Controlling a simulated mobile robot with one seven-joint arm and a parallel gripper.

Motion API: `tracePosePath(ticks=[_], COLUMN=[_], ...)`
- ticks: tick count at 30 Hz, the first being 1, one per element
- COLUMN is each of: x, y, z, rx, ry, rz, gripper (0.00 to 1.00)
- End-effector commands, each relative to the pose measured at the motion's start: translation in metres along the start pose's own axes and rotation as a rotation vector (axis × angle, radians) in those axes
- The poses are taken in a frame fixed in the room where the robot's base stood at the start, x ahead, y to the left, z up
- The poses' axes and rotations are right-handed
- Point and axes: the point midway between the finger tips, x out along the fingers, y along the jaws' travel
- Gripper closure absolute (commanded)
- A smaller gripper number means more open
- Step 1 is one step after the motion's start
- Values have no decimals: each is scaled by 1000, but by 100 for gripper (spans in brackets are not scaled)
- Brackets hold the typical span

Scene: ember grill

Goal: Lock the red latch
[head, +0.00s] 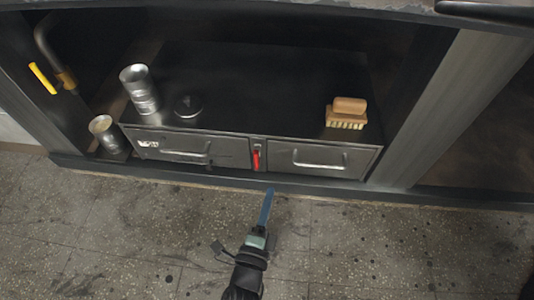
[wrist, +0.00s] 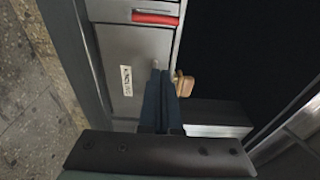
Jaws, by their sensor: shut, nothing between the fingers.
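The red latch (head: 256,160) is a small red bar standing upright on the front of a grey metal unit, between the left drawer (head: 190,148) and the right drawer (head: 320,158). In the wrist view the latch (wrist: 155,18) shows near the top edge, lying across the picture. My gripper (head: 270,192) is in front of the unit, below and slightly right of the latch in the head view, apart from it. Its blue fingers (wrist: 163,75) are together and empty. In the wrist view they lie below the latch, over the grey front.
A wooden brush (head: 347,113) sits on the dark top at right. A metal cup (head: 139,90) and a dark round lid (head: 188,106) stand at left, with another can (head: 106,134) beside the unit. A yellow-handled pipe (head: 42,78) is far left. The floor in front is clear.

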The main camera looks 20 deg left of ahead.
Motion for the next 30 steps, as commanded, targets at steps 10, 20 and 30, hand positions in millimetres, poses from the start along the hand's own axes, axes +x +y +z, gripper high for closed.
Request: tracePosePath(ticks=[10, 20, 30], x=[0, 33, 105], y=[1, 4, 4], z=[0, 0, 0], rx=[1, 2, 1], ry=[0, 2, 1], rz=[1, -4, -4], gripper=[100, 100, 100])
